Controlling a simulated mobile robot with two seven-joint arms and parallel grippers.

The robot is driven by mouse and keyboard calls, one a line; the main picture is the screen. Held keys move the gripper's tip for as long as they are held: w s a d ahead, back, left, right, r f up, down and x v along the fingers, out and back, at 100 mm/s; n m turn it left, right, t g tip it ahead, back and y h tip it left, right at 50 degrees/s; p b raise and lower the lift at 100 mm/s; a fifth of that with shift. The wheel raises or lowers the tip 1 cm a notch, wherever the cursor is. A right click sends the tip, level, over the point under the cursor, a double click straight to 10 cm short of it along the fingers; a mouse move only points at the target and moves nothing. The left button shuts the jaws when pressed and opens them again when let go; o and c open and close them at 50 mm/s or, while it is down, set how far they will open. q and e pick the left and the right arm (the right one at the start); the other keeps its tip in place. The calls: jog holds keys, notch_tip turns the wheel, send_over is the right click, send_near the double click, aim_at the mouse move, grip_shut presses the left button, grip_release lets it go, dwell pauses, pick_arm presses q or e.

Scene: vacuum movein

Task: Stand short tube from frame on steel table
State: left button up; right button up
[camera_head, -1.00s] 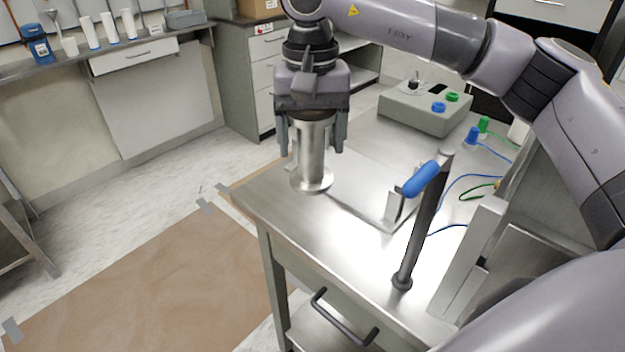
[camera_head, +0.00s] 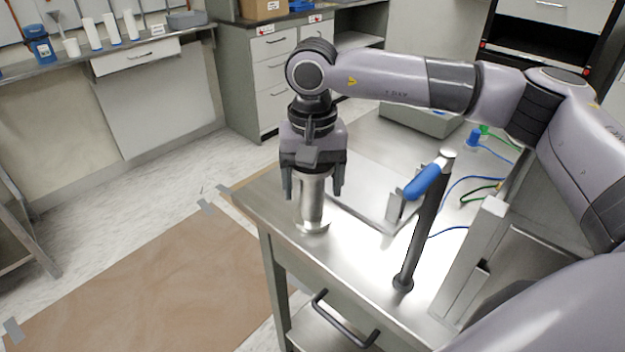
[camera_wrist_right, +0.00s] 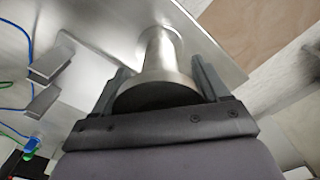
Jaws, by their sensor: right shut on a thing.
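The short tube (camera_head: 312,206) is a shiny steel pipe with a flange at each end. It stands upright at the near left corner of the steel table (camera_head: 345,262). My right gripper (camera_head: 313,192) points down over it, with one finger on either side, and is shut on it. In the right wrist view the tube (camera_wrist_right: 163,58) runs away from between the fingers to its far flange. Whether its lower flange touches the table I cannot tell. The frame (camera_head: 392,208), a low metal bracket, lies to the right of the tube. My left gripper is not in view.
A grey box (camera_head: 425,118), blue and green cables and an upright steel bar (camera_head: 467,262) are further right. The table's left edge is close to the tube.

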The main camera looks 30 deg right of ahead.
jog(key=shift+f, duration=0.1)
jog(key=o, duration=1.7)
notch_tip(320, 180, up, 12)
jog(key=shift+r, duration=0.2)
